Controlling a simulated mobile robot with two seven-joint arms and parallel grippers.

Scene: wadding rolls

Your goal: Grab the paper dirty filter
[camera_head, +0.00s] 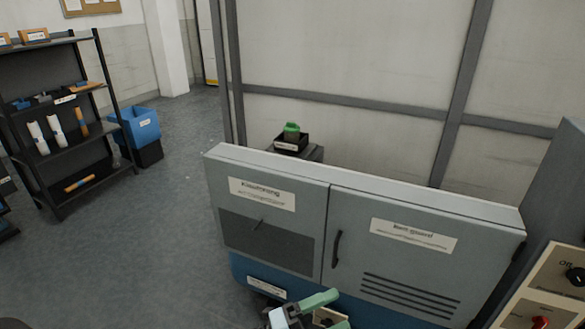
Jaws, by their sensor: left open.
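My left gripper (331,312) is at the bottom edge, in front of the grey and blue machine cabinet (272,225). Its green fingers are apart, and part of it is cut off by the frame. A small tan and dark thing (325,317) shows between or behind the fingers; I cannot tell what it is or whether they touch it. I cannot identify a dirty paper filter for certain in this view. My right gripper is not in view.
A black shelf (72,98) at left holds white and orange rolls. A blue bin (140,127) stands beside it. A black box (290,145) with a green-topped item is behind the cabinet. A control panel (545,290) is at lower right.

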